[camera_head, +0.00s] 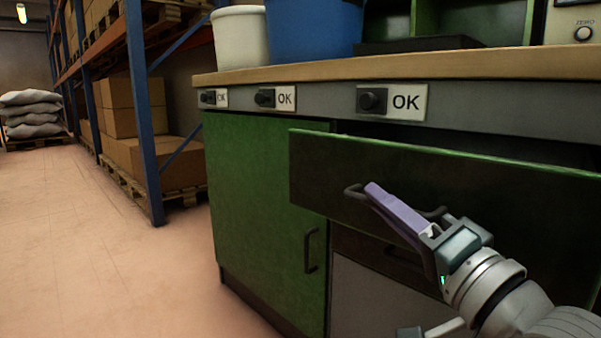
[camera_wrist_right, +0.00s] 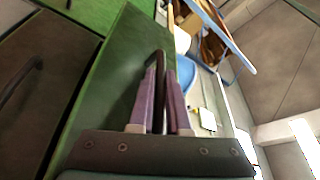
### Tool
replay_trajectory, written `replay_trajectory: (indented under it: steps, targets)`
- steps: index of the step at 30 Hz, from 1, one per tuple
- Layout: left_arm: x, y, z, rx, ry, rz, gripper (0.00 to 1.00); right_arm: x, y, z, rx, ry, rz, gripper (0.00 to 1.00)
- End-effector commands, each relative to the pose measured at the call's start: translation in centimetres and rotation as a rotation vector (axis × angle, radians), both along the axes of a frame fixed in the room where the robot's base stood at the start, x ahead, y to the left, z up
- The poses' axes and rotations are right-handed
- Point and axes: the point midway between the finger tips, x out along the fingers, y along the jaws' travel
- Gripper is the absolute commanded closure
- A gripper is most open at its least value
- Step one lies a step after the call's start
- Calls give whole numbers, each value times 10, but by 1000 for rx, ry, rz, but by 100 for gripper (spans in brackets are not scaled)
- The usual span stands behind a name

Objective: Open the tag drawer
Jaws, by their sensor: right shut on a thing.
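The tag drawer (camera_head: 325,172) is a wide dark front with a green top edge, under the worktop. It stands out from the cabinet, with a dark gap above and behind its edge. Its dark bar handle (camera_head: 352,191) crosses the front. My right gripper (camera_head: 378,192), with purple fingers, is shut on the handle. In the right wrist view the handle (camera_wrist_right: 160,66) runs between the two purple fingers. The fingers hide part of the handle in the head view. The inside of the drawer is mostly hidden. My left gripper is not in view.
A green cabinet door (camera_head: 262,200) is closed left of the drawer. The worktop (camera_head: 450,67) carries a white bucket (camera_head: 240,38), a blue bucket (camera_head: 312,32) and a dark tray (camera_head: 420,44). Shelving with boxes (camera_head: 125,105) stands at left. The floor (camera_head: 90,240) there is clear.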

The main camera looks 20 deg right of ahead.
Motion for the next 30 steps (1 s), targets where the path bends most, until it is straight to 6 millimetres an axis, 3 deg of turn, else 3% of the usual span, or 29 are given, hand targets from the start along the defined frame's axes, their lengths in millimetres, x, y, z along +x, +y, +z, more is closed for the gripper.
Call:
replay_trajectory:
  steps: [1, 3, 9, 15, 21, 30]
  targets:
    - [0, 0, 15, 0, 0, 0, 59, -5, 12, 7, 11, 4, 2, 100]
    - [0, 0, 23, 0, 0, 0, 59, -12, 29, 6, 11, 6, 1, 100]
    - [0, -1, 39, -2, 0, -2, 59, -30, 72, 4, 6, 3, 1, 100]
    - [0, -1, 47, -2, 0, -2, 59, -42, 102, 2, 5, 2, 1, 100]
    - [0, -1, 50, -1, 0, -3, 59, -48, 117, 1, 2, -1, 1, 100]
    - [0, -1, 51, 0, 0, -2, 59, -50, 122, 0, 2, -1, 1, 100]
